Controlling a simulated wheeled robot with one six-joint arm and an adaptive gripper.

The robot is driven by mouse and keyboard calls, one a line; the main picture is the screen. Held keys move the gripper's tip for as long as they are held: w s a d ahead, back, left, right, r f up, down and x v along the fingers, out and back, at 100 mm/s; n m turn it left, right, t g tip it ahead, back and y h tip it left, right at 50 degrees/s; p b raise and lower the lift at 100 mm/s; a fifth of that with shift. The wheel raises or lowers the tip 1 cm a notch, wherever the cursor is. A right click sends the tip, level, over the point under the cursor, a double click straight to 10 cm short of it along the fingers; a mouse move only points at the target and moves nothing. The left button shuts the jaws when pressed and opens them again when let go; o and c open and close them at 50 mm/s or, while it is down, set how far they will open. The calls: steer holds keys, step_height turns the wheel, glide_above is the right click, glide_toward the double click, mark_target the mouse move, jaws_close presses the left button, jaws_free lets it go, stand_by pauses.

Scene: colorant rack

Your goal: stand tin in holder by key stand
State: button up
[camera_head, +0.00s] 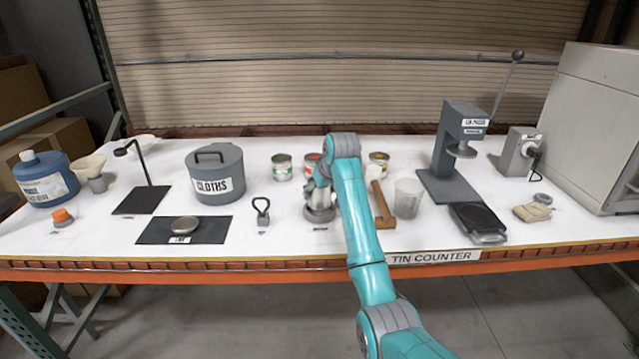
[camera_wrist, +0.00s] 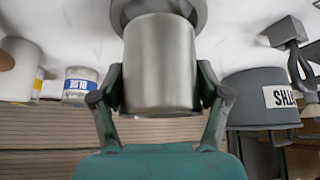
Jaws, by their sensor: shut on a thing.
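A plain silver tin (camera_wrist: 160,65) is between the two fingers of my gripper (camera_wrist: 160,88), which is shut on it. In the head view the tin (camera_head: 322,198) shows just left of my arm, upright, at a round grey holder (camera_head: 319,214) on the counter. In the wrist view, which is upside down, the holder's grey ring (camera_wrist: 190,12) shows at the tin's lower end. I cannot tell whether the tin rests on its floor. A small dark stand with a loop top (camera_head: 262,212), probably the key stand, is left of the holder.
A grey CLOTHS bin (camera_head: 216,176) stands at the back left. Several labelled tins, one with a green label (camera_head: 282,168), stand behind the holder. A wooden-handled tool (camera_head: 383,207) and a pale cup (camera_head: 407,199) are to the right. The counter's front edge (camera_head: 200,263) is close.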

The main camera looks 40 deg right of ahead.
mark_target(320, 201)
steer(key=shift+f, duration=1.85)
steer(key=o, duration=1.4)
steer(key=shift+f, duration=0.1)
steer(key=shift+c, duration=0.2)
steer(key=v, duration=1.2)
steer(key=shift+s, duration=0.1)
